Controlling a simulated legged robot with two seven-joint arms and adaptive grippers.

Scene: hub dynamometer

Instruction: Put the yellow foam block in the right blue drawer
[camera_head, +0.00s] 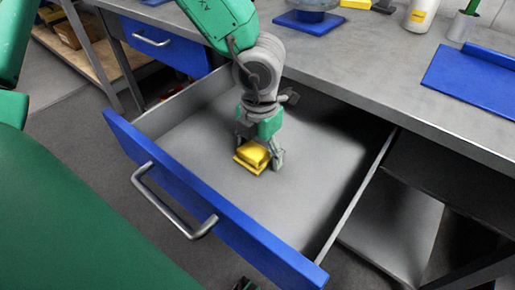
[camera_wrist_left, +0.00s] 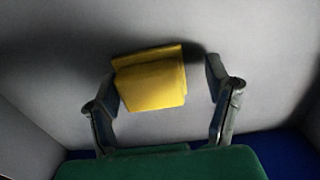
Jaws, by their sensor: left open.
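The yellow foam block (camera_head: 253,155) is inside the open right blue drawer (camera_head: 215,215), over its bare grey floor. It looks like a thick piece on a thinner, wider yellow layer. My left gripper (camera_head: 259,160) reaches down into the drawer with its fingers on either side of the block. In the left wrist view the block (camera_wrist_left: 152,82) lies between the open fingers (camera_wrist_left: 163,100), close to the left finger and with a clear gap at the right one. A small dark part at the head view's bottom edge may be my right gripper (camera_head: 245,284); its jaws cannot be made out.
A shut blue drawer (camera_head: 165,45) is to the left. The grey worktop (camera_head: 370,65) overhangs the open drawer's back and carries a blue mat (camera_head: 300,22), a blue tray (camera_head: 475,80) and a white bottle (camera_head: 421,14). The drawer floor around the block is clear.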

